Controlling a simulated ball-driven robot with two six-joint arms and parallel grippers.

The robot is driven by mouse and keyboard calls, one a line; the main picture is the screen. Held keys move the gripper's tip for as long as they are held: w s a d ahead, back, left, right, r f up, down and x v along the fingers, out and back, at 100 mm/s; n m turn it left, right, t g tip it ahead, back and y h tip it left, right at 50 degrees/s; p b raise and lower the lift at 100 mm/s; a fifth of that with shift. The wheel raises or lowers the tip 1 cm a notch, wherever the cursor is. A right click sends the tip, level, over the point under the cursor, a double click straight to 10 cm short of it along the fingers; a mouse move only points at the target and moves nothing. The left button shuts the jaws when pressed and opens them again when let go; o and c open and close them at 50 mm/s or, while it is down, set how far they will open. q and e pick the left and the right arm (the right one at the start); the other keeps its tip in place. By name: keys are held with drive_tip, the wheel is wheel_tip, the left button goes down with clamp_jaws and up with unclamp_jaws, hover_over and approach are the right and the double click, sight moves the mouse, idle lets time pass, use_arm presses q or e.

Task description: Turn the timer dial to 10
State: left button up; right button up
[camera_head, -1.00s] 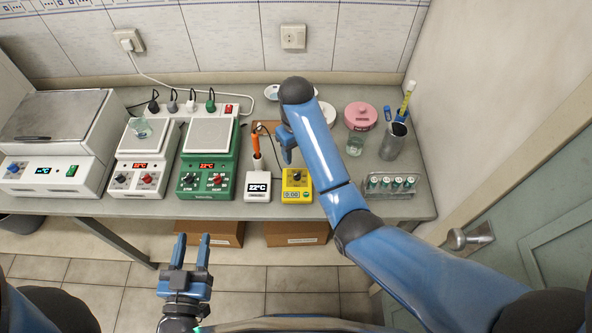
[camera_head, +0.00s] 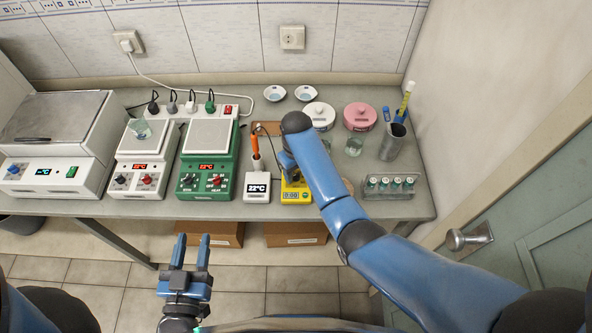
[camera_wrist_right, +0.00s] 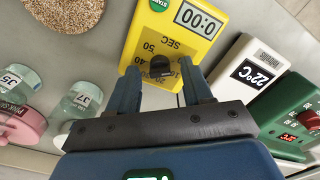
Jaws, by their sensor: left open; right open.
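The yellow timer (camera_head: 297,194) stands near the front edge of the bench, partly hidden by my right arm in the head view. In the right wrist view the timer (camera_wrist_right: 190,22) shows "0:00" and a scale with 40 and 50 and the word SEC. Its black dial (camera_wrist_right: 160,66) lies just beyond and between my right fingertips. My right gripper (camera_wrist_right: 160,82) is open, its fingers on either side of the dial; I cannot tell if they touch it. My left gripper (camera_head: 191,245) is open and empty in front of the bench, over the floor.
A white 22°C thermometer unit (camera_head: 258,187) stands close left of the timer, with a green hotplate (camera_head: 208,172) beyond. Right are a vial rack (camera_head: 388,190), a beaker (camera_head: 354,147) and a pink jar (camera_head: 360,117). A cork-like round mat (camera_wrist_right: 68,8) lies near the timer.

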clamp_jaws()
drive_tip(key=shift+m, duration=0.3)
drive_tip(key=m+p, duration=0.1)
drive_tip(key=m, duration=0.2)
drive_tip(key=shift+r+p, duration=0.1)
drive_tip(key=shift+p, duration=0.25)
drive_tip(key=m+p, duration=0.1)
drive_tip(key=m, duration=0.5)
idle(0.4)
unclamp_jaws()
